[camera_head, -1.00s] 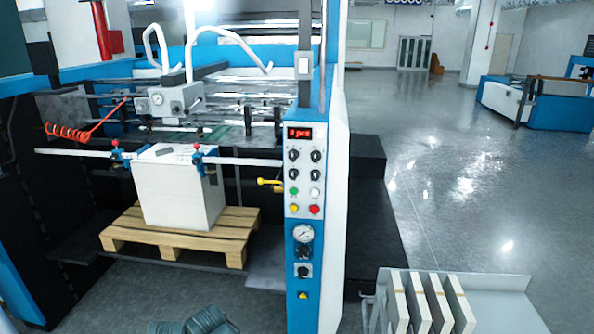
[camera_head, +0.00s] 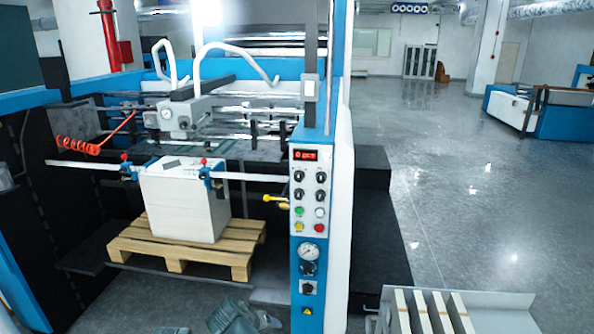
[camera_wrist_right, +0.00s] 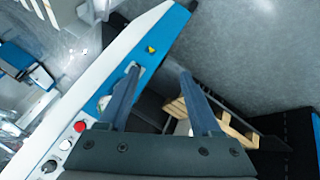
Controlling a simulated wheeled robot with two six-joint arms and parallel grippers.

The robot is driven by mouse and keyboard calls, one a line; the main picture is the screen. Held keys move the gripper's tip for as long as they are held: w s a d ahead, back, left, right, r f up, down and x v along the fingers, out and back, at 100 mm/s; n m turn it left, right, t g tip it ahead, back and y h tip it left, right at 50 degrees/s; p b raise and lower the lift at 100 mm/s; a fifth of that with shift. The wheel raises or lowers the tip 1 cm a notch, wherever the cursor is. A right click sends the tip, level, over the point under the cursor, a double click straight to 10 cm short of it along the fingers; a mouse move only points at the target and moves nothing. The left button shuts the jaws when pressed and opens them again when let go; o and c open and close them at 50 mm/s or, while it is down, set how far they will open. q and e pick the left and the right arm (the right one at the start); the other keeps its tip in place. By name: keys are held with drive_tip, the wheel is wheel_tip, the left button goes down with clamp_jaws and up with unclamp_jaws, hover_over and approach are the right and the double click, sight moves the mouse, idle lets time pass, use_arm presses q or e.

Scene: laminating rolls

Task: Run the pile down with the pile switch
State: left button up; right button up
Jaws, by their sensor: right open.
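The control panel (camera_head: 310,240) is a blue post with a red display, black knobs and coloured buttons. A small black rotary switch (camera_head: 308,288) sits below the gauge; I cannot read which control is the pile switch. The pile (camera_head: 187,208) is a white block of sheets on a wooden pallet (camera_head: 184,264), under the feeder head. My right gripper (camera_wrist_right: 159,75) is open and empty in the right wrist view, over the lower panel. One finger overlaps the panel near the gauge and hides part of it; contact cannot be told.
A yellow handle (camera_head: 275,199) sticks out left of the panel. Blue rail clamps (camera_head: 212,178) flank the pile's top. A grey table (camera_head: 492,303) with upright white boards is at the lower right. The floor (camera_head: 450,210) beyond is clear.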

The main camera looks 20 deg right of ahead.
drive_tip(key=w+d+r+m+t+h+p, duration=0.2)
drive_tip(key=w+d+r, duration=0.15)
drive_tip(key=r, duration=0.25)
drive_tip(key=w+d+r+m+t+h+p, duration=0.1)
drive_tip(key=w+d+r+t+h+p, duration=0.2)
drive_tip(key=r, duration=0.4)
drive_tip(key=t+p, duration=0.3)
drive_tip(key=t, duration=0.2)
approach(298, 179)
use_arm(q)
wheel_tip(298, 179, up, 10)
use_arm(e)
drive_tip(key=shift+m, duration=0.4)
drive_tip(key=x, duration=0.8)
drive_tip(key=shift+w+r, duration=0.1)
clamp_jaws()
